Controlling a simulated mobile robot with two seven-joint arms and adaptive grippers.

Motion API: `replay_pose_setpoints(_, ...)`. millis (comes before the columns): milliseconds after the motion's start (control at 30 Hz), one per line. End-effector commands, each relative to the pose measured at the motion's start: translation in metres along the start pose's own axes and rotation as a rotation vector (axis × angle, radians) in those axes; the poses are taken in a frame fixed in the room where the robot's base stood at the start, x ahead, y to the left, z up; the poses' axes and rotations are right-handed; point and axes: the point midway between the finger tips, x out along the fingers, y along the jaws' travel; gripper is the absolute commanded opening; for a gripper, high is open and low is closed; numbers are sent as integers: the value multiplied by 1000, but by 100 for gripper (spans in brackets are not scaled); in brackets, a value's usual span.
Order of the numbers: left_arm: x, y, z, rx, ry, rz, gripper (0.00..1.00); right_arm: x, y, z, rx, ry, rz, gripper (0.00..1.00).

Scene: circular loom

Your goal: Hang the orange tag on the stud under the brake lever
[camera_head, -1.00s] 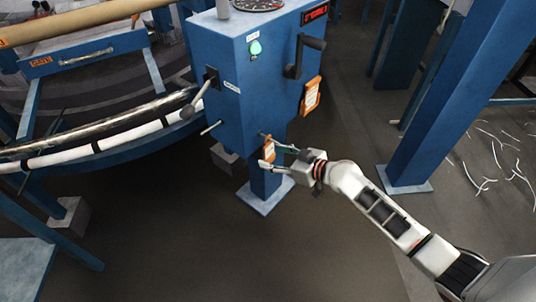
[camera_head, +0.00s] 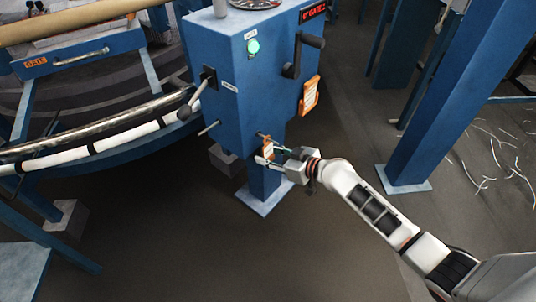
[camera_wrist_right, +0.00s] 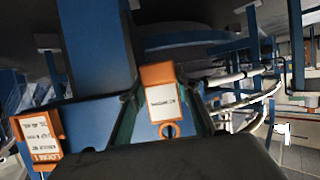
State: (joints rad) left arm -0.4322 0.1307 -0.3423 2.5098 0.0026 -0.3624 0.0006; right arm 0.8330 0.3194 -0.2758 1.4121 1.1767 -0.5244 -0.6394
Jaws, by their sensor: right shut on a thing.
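The orange tag (camera_head: 267,148) with a white label is between the fingers of my right gripper (camera_head: 268,153), which is shut on it. The tag also shows in the right wrist view (camera_wrist_right: 161,98), its ring at the bottom of the picture. The brake lever (camera_head: 197,96) projects from the left face of the blue control box. A short pale stud (camera_head: 210,128) sticks out of that face below the lever. The tag is to the right of and below the stud in the head view, apart from it, near the box's lower edge. My left gripper is not in view.
The blue control box (camera_head: 262,100) stands on a post with a foot plate (camera_head: 265,200). A crank (camera_head: 304,50) and an orange-framed card (camera_head: 309,95) are on its right face. The loom's curved rail (camera_head: 90,148) lies left. A blue column (camera_head: 440,100) stands right.

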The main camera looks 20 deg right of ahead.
Motion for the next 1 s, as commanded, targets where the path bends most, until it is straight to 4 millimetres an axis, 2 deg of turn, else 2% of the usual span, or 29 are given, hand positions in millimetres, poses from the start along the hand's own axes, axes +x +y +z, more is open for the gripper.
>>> replay_pose_setpoints(633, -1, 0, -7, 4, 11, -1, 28, -15, 0, 0, -1, 0, 0, 6)
replay_pose_setpoints(1000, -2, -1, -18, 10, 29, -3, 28, -50, 0, 10, -2, 0, 0, 6)
